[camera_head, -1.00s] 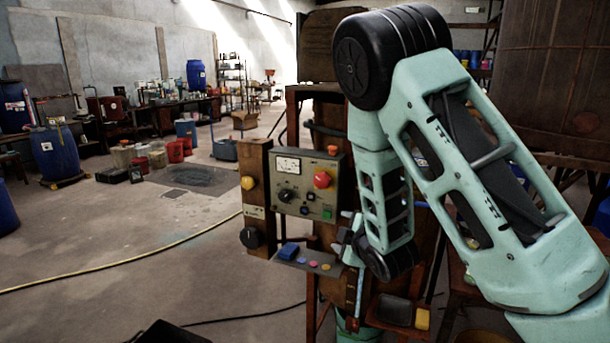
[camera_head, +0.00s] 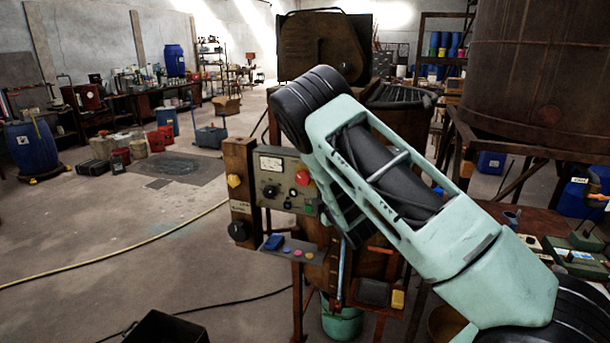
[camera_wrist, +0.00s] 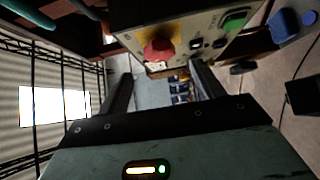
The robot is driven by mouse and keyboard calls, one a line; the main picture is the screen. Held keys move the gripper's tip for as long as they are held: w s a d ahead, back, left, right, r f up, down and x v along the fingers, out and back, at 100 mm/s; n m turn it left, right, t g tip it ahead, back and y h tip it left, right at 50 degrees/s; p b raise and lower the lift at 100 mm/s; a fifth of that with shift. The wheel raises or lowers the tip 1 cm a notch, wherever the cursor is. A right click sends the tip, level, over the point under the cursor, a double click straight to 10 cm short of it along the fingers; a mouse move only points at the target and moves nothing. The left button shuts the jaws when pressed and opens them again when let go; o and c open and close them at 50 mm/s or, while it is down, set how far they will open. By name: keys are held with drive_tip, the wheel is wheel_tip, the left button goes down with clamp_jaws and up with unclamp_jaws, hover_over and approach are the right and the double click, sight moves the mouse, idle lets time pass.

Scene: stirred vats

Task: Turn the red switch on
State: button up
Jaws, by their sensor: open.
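A grey control panel (camera_head: 270,190) stands in the middle of the head view, left of my arm. It carries a red knob (camera_head: 302,178), a dial and a black knob. In the wrist view the red knob (camera_wrist: 159,50) sits on a yellow base on the panel face, close beyond my gripper. A green button (camera_wrist: 235,18) and small black switches are to its right. My gripper (camera_wrist: 163,86) shows in the wrist view with its two fingers apart and nothing between them. The fingers appear apart from the red knob. In the head view my arm hides the gripper.
A brown post (camera_head: 240,190) with a yellow and a black knob stands left of the panel. A small shelf (camera_head: 292,252) with a blue object and buttons juts out below. A rusty tank (camera_head: 530,75) stands at the right. Open floor lies at the left.

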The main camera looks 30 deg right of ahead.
sight(305, 180)
drive_tip(key=w+p, duration=0.1)
drive_tip(key=w, duration=0.4)
drive_tip(key=w+d+p, duration=0.1)
drive_tip(key=w, duration=0.1)
drive_tip(key=shift+w+p, duration=0.25)
drive_tip(key=shift+p, duration=0.05)
drive_tip(key=c, duration=1)
